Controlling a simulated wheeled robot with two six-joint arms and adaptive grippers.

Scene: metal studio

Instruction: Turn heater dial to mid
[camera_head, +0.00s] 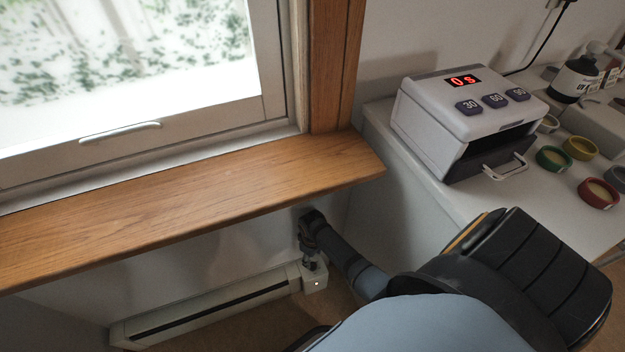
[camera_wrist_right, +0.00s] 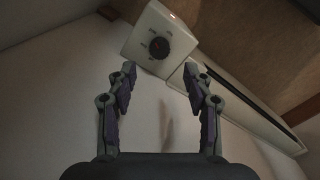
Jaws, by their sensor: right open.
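The heater (camera_head: 215,308) is a long, low white unit along the wall under the wooden sill. At its right end is a control box (camera_head: 316,284). In the right wrist view the dial (camera_wrist_right: 159,47) is a round black knob on the white box, with small markings around it that are too small to read. My right gripper (camera_head: 311,262) is beside the control box in the head view. In the right wrist view its two fingers (camera_wrist_right: 160,80) are apart and empty, with the dial just beyond the tips, between their lines. My left gripper is not in view.
The wooden window sill (camera_head: 190,200) overhangs the heater and my right arm. A white counter (camera_head: 450,197) at the right holds a white device (camera_head: 468,112) with a red display, several small colored pots and a dark bottle (camera_head: 575,78). The window (camera_head: 128,62) is above the sill.

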